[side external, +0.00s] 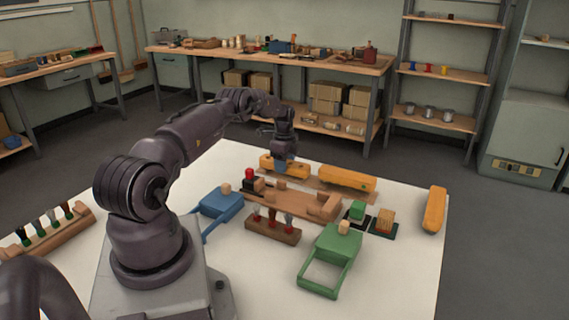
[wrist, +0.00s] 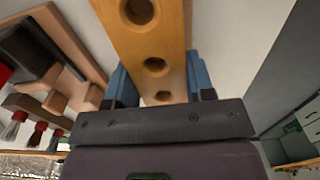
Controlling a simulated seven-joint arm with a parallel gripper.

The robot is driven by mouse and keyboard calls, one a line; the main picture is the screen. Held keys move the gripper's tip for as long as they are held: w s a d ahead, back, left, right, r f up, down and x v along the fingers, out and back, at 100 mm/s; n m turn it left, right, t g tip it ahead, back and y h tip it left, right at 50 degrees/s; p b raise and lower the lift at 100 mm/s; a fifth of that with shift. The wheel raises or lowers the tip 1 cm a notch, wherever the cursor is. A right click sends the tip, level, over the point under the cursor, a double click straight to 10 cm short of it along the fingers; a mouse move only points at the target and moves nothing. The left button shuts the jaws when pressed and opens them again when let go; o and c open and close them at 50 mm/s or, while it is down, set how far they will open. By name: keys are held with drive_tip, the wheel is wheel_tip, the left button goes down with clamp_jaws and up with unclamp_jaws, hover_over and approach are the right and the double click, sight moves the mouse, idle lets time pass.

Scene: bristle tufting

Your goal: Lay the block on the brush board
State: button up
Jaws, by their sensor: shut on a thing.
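My gripper (side external: 280,167) is shut on an orange-yellow block (side external: 299,169) toward the back of the white table. In the wrist view, the blue fingers of my gripper (wrist: 160,84) press on both sides of the block (wrist: 153,38), which has a row of round holes in its face. The block's far end runs out of that view. A long wooden board (side external: 291,199) with raised wooden end pieces and a black, red-topped part lies in front of it. It also shows in the wrist view (wrist: 88,42). I cannot tell for certain whether it is the brush board.
Other yellow blocks lie at the back (side external: 347,179) and right edge (side external: 434,209). A wooden rack (side external: 272,229) with red-ended brushes stands in front of the board. A blue scoop-like tool (side external: 221,204) is left, a green one (side external: 331,258) front right. Small green and orange blocks sit right.

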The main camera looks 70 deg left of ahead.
drive_tip(key=shift+f, duration=0.4)
drive_tip(key=o, duration=1.5)
drive_tip(key=shift+c, duration=0.2)
drive_tip(key=shift+r, duration=4.05)
